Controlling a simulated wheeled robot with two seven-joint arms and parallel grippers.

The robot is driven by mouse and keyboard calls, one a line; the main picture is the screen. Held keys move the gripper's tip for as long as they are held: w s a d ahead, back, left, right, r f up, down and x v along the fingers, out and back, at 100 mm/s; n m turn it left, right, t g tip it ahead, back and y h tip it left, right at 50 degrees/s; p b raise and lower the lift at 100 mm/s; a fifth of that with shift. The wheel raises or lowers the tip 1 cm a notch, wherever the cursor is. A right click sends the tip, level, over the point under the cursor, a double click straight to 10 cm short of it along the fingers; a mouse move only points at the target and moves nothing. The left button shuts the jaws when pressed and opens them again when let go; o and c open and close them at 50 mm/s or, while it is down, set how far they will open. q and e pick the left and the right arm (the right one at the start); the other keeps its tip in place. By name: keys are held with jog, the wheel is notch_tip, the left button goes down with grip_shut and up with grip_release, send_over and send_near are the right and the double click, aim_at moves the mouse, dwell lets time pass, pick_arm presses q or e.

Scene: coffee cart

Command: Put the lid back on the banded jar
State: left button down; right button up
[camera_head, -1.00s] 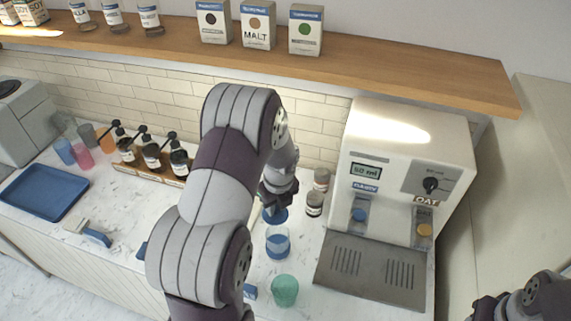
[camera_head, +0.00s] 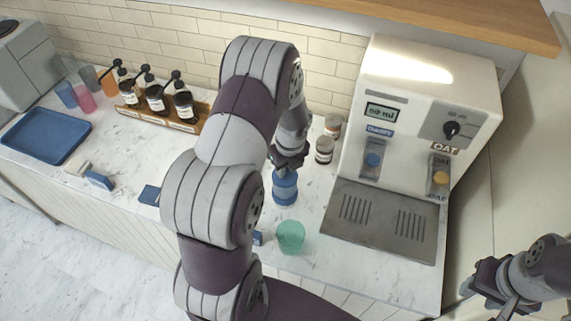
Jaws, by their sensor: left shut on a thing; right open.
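The banded jar (camera_head: 285,191) stands upright on the counter left of the milk dispenser, with a blue band around it. My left gripper (camera_head: 287,160) is directly over the jar and shut on the blue lid (camera_head: 286,174). The lid is at the jar's mouth; I cannot tell whether it sits flush or is slightly above, as the gripper hides part of it. My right gripper (camera_head: 486,288) is open and empty at the lower right, away from the jar.
A green cup (camera_head: 291,236) stands in front of the jar. Two small jars (camera_head: 324,150) stand behind it. The dispenser (camera_head: 420,100) with its drip tray (camera_head: 382,222) is to the right. A pump-bottle rack (camera_head: 165,118) and blue tray (camera_head: 46,136) are on the left.

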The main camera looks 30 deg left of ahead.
pick_arm(q)
jog(key=shift+s, duration=0.15)
dwell(0.5)
jog(key=shift+p, duration=0.35)
jog(key=shift+p, duration=0.3)
jog(key=shift+f, duration=0.15)
dwell(1.0)
jog(key=shift+p, duration=0.45)
dwell(0.3)
jog(key=shift+c, duration=2)
grip_release()
